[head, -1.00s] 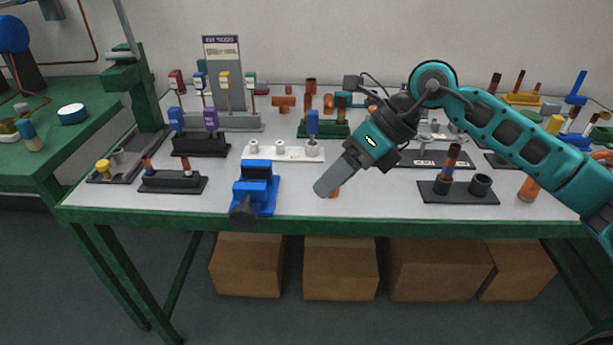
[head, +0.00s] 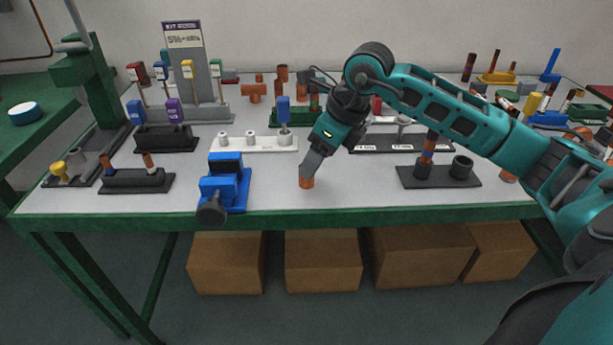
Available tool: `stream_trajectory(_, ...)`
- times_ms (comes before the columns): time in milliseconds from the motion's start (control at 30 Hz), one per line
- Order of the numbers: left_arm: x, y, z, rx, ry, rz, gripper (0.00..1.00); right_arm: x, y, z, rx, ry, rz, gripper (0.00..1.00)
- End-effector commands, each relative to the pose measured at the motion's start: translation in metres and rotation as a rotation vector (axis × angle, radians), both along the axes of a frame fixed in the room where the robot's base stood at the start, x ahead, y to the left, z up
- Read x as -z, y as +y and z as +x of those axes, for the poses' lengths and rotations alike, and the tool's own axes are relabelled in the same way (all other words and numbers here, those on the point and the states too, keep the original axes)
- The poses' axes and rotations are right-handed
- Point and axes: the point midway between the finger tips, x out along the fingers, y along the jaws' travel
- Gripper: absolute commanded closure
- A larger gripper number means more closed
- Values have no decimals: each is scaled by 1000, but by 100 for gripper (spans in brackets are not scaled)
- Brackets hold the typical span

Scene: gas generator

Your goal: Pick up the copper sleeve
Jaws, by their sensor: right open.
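A small copper sleeve (head: 306,183) stands on the white tabletop near its front edge, right of the blue vise. My right gripper (head: 307,178) is right above it, its fingers pointing down and slightly left. The fingertips overlap the top of the sleeve in the head view and hide it. I cannot tell whether they are touching it or around it. The gripper is open. My left gripper is not in view.
A blue vise (head: 224,187) stands to the left and a dark stand with posts (head: 439,176) to the right. A white block with pegs (head: 255,143) is behind. The tabletop (head: 270,185) is clear around the sleeve. Cardboard boxes (head: 323,262) sit below the table.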

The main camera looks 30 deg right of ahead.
Motion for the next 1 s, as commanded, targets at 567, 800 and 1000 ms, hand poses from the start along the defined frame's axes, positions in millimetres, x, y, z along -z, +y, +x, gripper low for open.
stream_trajectory(567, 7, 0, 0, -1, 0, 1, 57, 42, 11, 18, -1, 0, 0, 36)
stream_trajectory(800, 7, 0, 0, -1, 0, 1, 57, 41, 11, 18, -1, 0, 0, 57)
stream_trajectory(1000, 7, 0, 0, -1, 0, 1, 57, 41, 11, 18, 0, 0, 1, 76)
